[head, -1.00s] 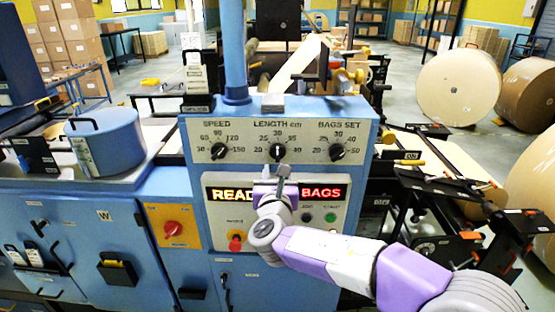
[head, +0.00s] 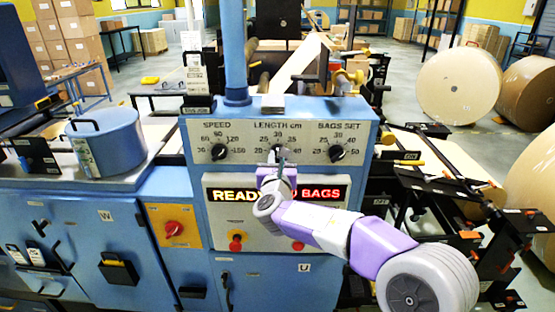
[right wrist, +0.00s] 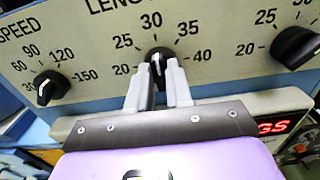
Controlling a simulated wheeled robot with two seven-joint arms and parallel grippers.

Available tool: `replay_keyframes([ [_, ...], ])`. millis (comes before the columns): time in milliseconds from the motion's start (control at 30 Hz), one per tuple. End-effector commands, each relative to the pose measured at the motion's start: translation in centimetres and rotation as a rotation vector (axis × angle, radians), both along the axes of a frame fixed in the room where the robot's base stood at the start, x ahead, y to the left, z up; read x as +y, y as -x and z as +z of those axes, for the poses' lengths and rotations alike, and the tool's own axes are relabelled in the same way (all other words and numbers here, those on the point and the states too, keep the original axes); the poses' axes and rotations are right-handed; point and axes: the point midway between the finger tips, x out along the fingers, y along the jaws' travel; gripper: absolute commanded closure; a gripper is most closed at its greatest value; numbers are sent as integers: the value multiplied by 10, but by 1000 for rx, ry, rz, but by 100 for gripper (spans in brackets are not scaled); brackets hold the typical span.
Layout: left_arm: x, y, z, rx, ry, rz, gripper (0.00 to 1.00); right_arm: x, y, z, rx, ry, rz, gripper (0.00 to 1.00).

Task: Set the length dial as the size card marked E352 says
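The length dial (right wrist: 158,58) is a black knob with a white pointer mark, on a scale from 20 to 40 cm. Its pointer stands roughly upward, near 30. My right gripper (right wrist: 160,70) has its two pale fingers on either side of the knob, with a narrow gap between them. I cannot tell whether they press on it. In the head view the gripper (head: 277,158) partly covers the dial. My left gripper is not in view. A holder with small printed cards (head: 194,75) stands behind the panel; I cannot read E352 on any card.
The speed dial (head: 219,152) and bags-set dial (head: 337,153) flank the length dial. Below, a lit display (head: 230,194) is partly hidden by my arm. A red button (head: 236,243) and an orange panel with a red switch (head: 173,228) lie lower left.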

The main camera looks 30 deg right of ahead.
Motion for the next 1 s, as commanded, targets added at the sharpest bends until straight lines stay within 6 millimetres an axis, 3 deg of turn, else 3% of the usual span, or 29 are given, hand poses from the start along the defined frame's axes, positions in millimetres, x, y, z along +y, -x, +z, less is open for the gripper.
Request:
replay_keyframes([
  [133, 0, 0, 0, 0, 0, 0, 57, 0, 0, 0, 0, 0, 0, 100],
  [467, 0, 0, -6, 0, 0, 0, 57, 0, 0, -1, -15, -20, 0, 100],
  [1000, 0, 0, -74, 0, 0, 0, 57, -1, 1, -5, -209, -333, 2, 100],
])
